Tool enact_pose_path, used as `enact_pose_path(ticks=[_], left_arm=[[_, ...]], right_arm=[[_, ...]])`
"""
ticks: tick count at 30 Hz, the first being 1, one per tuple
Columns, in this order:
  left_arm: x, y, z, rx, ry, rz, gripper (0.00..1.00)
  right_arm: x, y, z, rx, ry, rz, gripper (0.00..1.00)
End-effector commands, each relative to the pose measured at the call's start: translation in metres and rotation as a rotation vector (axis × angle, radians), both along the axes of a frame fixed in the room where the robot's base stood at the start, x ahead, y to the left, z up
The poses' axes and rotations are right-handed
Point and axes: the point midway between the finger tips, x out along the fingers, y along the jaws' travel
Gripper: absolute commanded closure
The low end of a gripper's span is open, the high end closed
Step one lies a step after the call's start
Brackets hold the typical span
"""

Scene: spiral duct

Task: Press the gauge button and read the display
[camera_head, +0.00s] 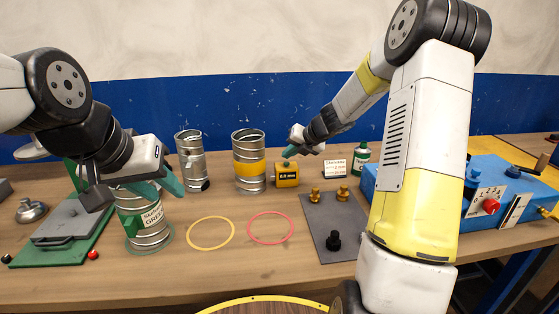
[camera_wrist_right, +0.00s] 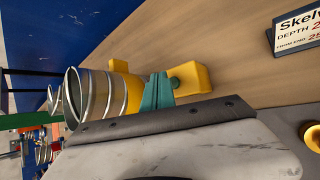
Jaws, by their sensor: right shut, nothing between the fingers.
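The yellow gauge (camera_head: 287,178) stands on the table, right of the yellow-banded duct, with a small dark display on its front that seems to read 0.0 mm. My right gripper (camera_head: 289,153) is shut and empty, its teal tips just above the gauge's top. In the right wrist view the shut fingertips (camera_wrist_right: 158,92) point at the gauge (camera_wrist_right: 193,79) beside its green button (camera_wrist_right: 174,83); whether they touch it I cannot tell. My left gripper (camera_head: 158,186) is at the top of the green-labelled duct (camera_head: 150,219); its grip is unclear.
A yellow-banded duct (camera_head: 249,177) and a plain duct (camera_head: 190,170) stand left of the gauge. A sign card (camera_head: 335,168) and green bottle (camera_head: 361,158) are to its right. Yellow (camera_head: 211,248) and red rings (camera_head: 270,241) mark bare table in front. A blue machine (camera_head: 500,180) fills the right.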

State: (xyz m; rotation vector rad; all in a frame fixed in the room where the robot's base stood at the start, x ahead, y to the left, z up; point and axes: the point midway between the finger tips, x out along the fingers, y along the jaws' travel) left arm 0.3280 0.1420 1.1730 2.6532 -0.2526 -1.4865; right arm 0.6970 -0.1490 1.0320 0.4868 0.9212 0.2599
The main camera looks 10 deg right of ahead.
Motion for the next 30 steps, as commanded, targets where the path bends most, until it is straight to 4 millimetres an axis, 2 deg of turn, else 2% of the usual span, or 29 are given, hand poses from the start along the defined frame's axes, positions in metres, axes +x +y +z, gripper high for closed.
enact_pose_path(ticks=[9,30], left_arm=[[0.000,0.000,0.000,0.000,0.000,0.000,0.64],[0.000,0.000,0.000,0.000,0.000,0.000,0.64]], right_arm=[[0.000,0.000,-0.009,0.001,0.001,0.000,1.00],[0.000,0.000,-0.012,-0.001,0.000,-0.001,1.00]])
